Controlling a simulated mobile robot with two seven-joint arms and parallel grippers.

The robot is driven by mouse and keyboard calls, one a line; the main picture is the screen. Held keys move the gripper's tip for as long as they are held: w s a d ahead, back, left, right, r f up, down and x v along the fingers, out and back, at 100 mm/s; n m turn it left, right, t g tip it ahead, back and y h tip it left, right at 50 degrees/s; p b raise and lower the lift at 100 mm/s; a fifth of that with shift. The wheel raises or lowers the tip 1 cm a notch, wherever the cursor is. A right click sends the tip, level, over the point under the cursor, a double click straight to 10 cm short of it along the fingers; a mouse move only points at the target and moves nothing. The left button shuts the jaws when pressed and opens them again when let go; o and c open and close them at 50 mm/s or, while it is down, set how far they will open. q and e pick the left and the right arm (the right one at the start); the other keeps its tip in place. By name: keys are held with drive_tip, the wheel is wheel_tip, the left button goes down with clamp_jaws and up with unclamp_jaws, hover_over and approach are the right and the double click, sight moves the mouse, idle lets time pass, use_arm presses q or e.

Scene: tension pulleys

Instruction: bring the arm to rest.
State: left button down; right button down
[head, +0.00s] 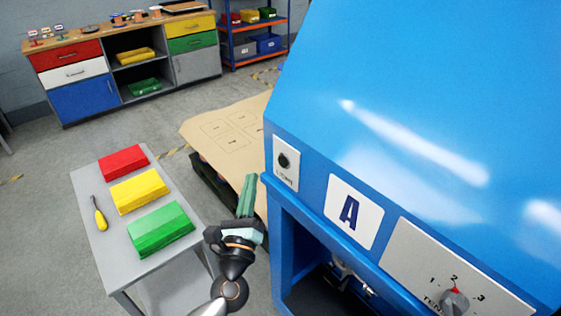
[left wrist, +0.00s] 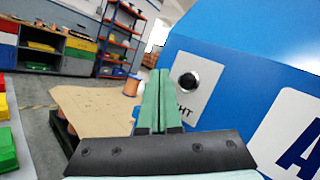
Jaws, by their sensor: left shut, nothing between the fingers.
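My left gripper (head: 247,196) reaches up beside the left edge of the big blue machine (head: 400,90). Its green fingers are shut with nothing between them. In the left wrist view the fingers (left wrist: 155,100) stand together, just left of the black round button (left wrist: 188,82) on the machine's white plate. I cannot tell whether the fingers touch the machine. The machine carries a plate marked A (head: 350,212) and a tension dial (head: 454,300) with its red mark near 2. My right gripper is in neither view.
A grey table (head: 98,240) at the left holds red, yellow and green blocks and a yellow-handled screwdriver (head: 99,214). A brown board (head: 225,135) lies behind the gripper. A drawer cabinet (head: 130,60) and a shelf rack (head: 250,40) stand at the back. Open floor lies between.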

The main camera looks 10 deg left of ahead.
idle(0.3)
use_arm(q)
drive_tip(key=s+a+f+n+g+p, duration=0.1)
drive_tip(key=s+f+n+g+p, duration=0.1)
drive_tip(key=s+f+n+g, duration=0.35)
drive_tip(key=s+a+f+n+g+p, duration=0.1)
drive_tip(key=s+f+n+g, duration=0.1)
drive_tip(key=f+n, duration=0.6)
drive_tip(key=s+d+f+n+g+h+p, duration=0.1)
drive_tip(key=s+f+n+g+h, duration=0.1)
drive_tip(key=s+f+n, duration=0.2)
drive_tip(key=s+f+n+g+h+p, duration=0.2)
drive_tip(key=s+f+n, duration=0.2)
drive_tip(key=s+n, duration=0.5)
drive_tip(key=shift+s+d+f, duration=0.3)
drive_tip(key=shift+s+d, duration=0.1)
drive_tip(key=shift+s, duration=0.4)
drive_tip(key=shift+g, duration=0.25)
